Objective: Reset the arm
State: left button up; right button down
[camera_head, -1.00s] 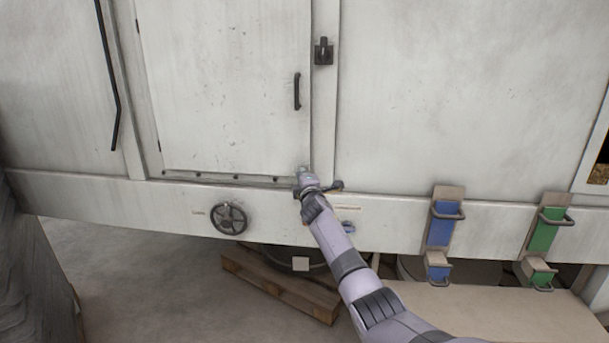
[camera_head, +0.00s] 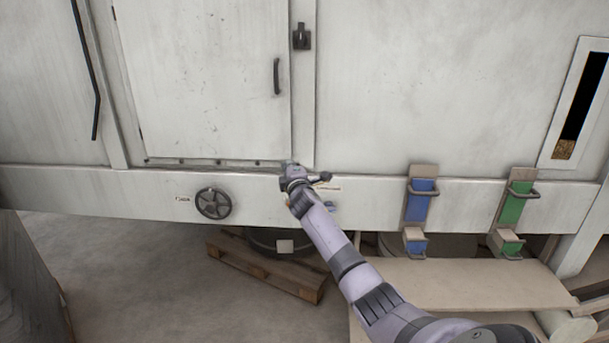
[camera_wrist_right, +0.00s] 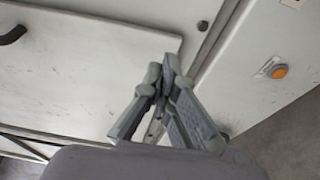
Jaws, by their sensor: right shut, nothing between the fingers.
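My right arm reaches up from the lower right in the head view. Its gripper (camera_head: 289,168) is in front of the machine's lower rail, just below the lower right corner of the door (camera_head: 205,80). In the right wrist view the gripper (camera_wrist_right: 168,62) has its fingertips together with nothing between them. The door panel also shows behind it in the wrist view (camera_wrist_right: 75,70). A dark lever knob (camera_head: 325,177) shows just right of the gripper in the head view. My left gripper is not in view.
A handwheel (camera_head: 213,203) is on the rail left of the arm. Blue (camera_head: 421,200) and green (camera_head: 514,203) clamps with handles are to the right, above a beige board (camera_head: 470,285). A wooden pallet (camera_head: 262,272) lies below. Open floor (camera_head: 130,270) is at lower left.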

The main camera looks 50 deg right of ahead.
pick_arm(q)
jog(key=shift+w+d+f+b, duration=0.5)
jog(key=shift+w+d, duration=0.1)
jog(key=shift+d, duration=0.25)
pick_arm(e)
jog(key=s, duration=0.7)
jog(key=shift+a, duration=0.25)
jog(key=shift+s+a+f, duration=0.1)
